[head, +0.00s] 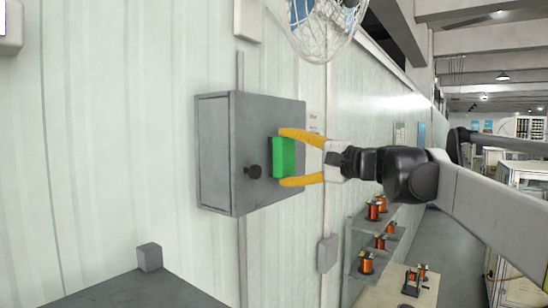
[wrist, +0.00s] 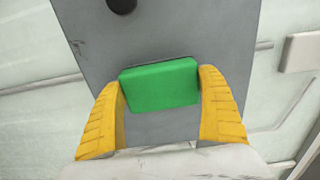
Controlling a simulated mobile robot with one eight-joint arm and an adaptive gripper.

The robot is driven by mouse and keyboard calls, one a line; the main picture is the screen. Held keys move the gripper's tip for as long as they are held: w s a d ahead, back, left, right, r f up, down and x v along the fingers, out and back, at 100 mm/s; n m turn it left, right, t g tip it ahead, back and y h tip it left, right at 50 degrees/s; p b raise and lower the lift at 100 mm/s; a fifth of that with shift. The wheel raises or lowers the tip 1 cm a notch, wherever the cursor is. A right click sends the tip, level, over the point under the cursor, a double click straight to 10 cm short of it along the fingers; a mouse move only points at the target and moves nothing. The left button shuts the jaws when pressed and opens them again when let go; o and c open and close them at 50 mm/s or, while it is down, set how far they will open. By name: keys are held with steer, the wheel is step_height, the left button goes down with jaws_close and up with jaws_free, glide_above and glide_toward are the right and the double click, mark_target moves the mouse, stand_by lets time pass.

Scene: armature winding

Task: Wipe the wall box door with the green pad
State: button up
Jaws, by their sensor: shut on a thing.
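The wall box (head: 215,150) is a grey metal box on the pale panelled wall, with its door (head: 262,120) shut and a dark round knob (head: 253,171) low on it. The door also fills the middle of the wrist view (wrist: 165,35), with the knob (wrist: 121,4) at the top edge. My gripper (head: 284,158) has its yellow fingers shut on the green pad (head: 283,157), one finger above and one below in the head view. The pad (wrist: 160,84) lies at the right part of the door, against it or very close; I cannot tell if it touches.
A wire-cage fan (head: 325,25) hangs above right of the box. Shelves with several copper spools (head: 366,263) stand below right, by a table (head: 385,296). A grey block (head: 149,257) sits on a dark surface (head: 125,292) at lower left. A conduit runs beneath the box.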

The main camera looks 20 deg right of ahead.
mark_target(289, 175)
steer(key=shift+w+d+f+b, duration=0.1)
steer(key=shift+f+b, duration=0.6)
steer(key=shift+f, duration=0.45)
steer(key=shift+w+d+r, duration=0.15)
steer(key=shift+w+d, duration=0.25)
steer(key=shift+d, duration=0.3)
steer(key=shift+w+d+f, duration=1.2)
steer(key=shift+w+d, duration=0.9)
steer(key=shift+d, duration=1)
steer(key=shift+s+a, duration=0.85)
steer(key=shift+a, duration=0.45)
steer(key=shift+s+a, duration=0.85)
steer(key=shift+a, duration=0.4)
steer(key=shift+s+a, duration=0.85)
steer(key=shift+a, duration=0.45)
steer(key=w+d, duration=0.1)
steer(key=d, duration=0.1)
steer(key=w+d, duration=0.1)
steer(key=d, duration=0.1)
steer(key=shift+w, duration=0.3)
